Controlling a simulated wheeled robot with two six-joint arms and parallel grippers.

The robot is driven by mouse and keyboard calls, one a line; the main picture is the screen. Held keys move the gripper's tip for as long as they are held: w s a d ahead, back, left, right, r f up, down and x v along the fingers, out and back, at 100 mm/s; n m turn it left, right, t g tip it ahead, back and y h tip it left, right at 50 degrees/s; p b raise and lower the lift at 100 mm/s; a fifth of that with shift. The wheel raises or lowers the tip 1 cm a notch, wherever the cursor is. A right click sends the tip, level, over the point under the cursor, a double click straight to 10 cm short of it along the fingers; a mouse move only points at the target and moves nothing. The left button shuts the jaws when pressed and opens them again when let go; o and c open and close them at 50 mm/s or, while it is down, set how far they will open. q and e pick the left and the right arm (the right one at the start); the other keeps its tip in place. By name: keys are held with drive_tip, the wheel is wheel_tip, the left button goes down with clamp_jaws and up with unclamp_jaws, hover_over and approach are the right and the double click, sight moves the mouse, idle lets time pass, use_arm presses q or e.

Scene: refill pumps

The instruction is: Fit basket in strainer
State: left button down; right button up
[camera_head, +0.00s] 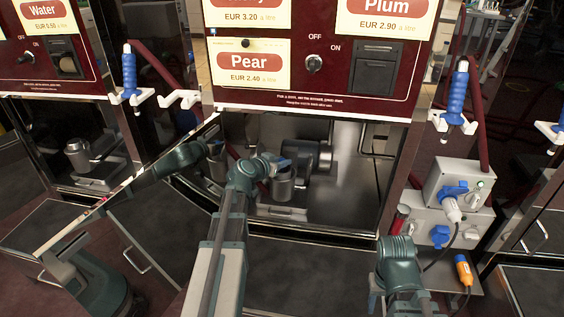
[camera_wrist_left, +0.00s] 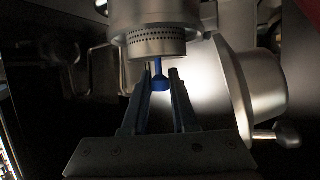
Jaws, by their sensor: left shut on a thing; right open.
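A metal basket (camera_wrist_left: 158,45) with a perforated band shows at the top of the left wrist view. A blue handle (camera_wrist_left: 158,76) sticks out of it. My left gripper (camera_wrist_left: 155,88) is shut on this handle. A wider metal body (camera_wrist_left: 140,14) lies directly behind the basket; I cannot tell whether the basket sits inside it. The basket cannot be made out there. My right gripper (camera_head: 375,290) is low at the right, empty and partly hidden by its arm.
A metal cylinder with a lever (camera_wrist_left: 250,90) is close on the right in the left wrist view. The steel bay (camera_head: 345,195) has side walls and a front edge. A socket box (camera_head: 440,225) with plugs and cables stands right of it. The pump panel (camera_head: 310,60) overhangs the bay.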

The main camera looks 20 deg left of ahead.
use_arm(q)
drive_tip(key=shift+f+b, duration=1.4)
drive_tip(key=shift+f, duration=0.15)
drive_tip(key=c, duration=0.6)
unclamp_jaws()
drive_tip(key=shift+s+r, duration=0.1)
drive_tip(key=shift+s, duration=0.05)
drive_tip(key=p+v, duration=0.5)
drive_tip(key=v, duration=0.8)
drive_tip(key=shift+s+a, duration=0.1)
drive_tip(key=shift+s, duration=0.2)
